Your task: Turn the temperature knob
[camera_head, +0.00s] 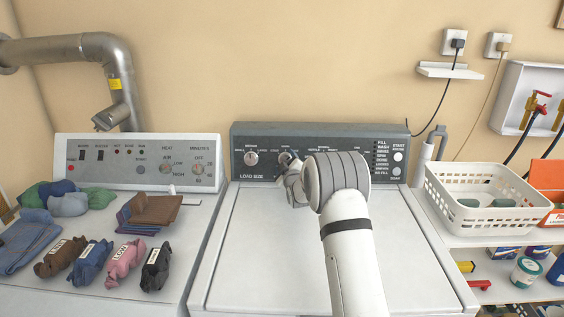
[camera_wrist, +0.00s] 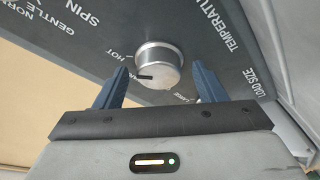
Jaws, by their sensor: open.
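The temperature knob (camera_wrist: 158,58) is a round silver knob on the dark washer panel (camera_head: 238,150). In the wrist view "TEMPERATURE" is printed beside it and "HOT" is near its rim. A short black pointer mark shows on its face. My gripper (camera_wrist: 159,72) is open, with its two blue fingers on either side of the knob. A gap shows between each finger and the knob, and I cannot tell how deep the tips reach. In the head view my gripper (camera_head: 287,160) is at the panel, and my arm hides most of the knob there.
A load size knob (camera_head: 251,158) sits left on the same panel. The washer lid (camera_head: 260,250) is bare beneath my arm. A dryer (camera_head: 110,160) at left holds folded and rolled clothes. A white basket (camera_head: 480,215) stands on the shelf at right.

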